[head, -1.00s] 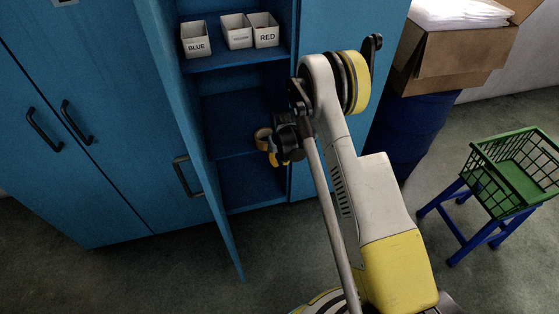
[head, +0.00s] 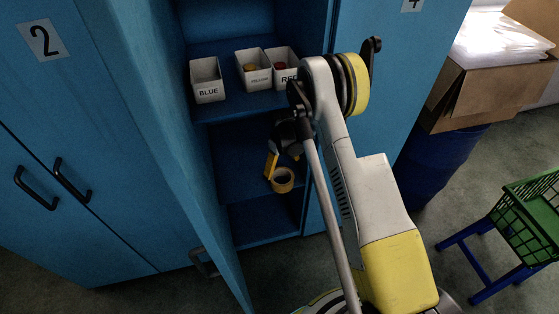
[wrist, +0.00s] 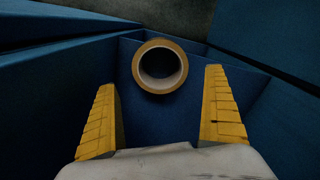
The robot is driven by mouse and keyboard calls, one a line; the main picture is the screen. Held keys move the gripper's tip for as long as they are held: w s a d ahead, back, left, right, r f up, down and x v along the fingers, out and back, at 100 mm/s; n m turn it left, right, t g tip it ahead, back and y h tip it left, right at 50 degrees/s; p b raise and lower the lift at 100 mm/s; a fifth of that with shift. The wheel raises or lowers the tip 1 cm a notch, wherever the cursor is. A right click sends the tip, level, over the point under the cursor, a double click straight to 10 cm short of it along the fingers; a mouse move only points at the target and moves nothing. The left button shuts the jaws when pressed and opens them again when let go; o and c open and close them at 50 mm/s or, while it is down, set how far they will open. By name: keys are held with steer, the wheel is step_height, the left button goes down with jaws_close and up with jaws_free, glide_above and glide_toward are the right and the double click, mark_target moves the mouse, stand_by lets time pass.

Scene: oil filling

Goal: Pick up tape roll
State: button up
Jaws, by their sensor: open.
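The yellow-tan tape roll (head: 283,180) stands at the front of the middle shelf (head: 231,183) inside the open blue locker. In the wrist view the tape roll (wrist: 136,66) lies ahead of and between my fingertips, its dark hole facing the camera. My gripper (wrist: 160,85) is open, its two yellow fingers apart with nothing between them. In the head view my gripper (head: 274,158) is inside the locker above the shelf, just behind and above the roll, partly hidden by my arm.
White boxes labelled BLUE (head: 208,93), YELLOW (head: 257,82) and RED (head: 289,84) stand on the shelf above. The open locker door (head: 165,150) is at left. A cardboard box (head: 461,94) on a blue drum and a green basket (head: 530,220) are at right.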

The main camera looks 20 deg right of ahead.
mark_target(282, 183)
steer(key=shift+s, duration=0.1)
step_height(282, 183, down, 8)
steer(key=b, duration=0.3)
steer(key=shift+r, duration=0.2)
steer(key=c, duration=1.2)
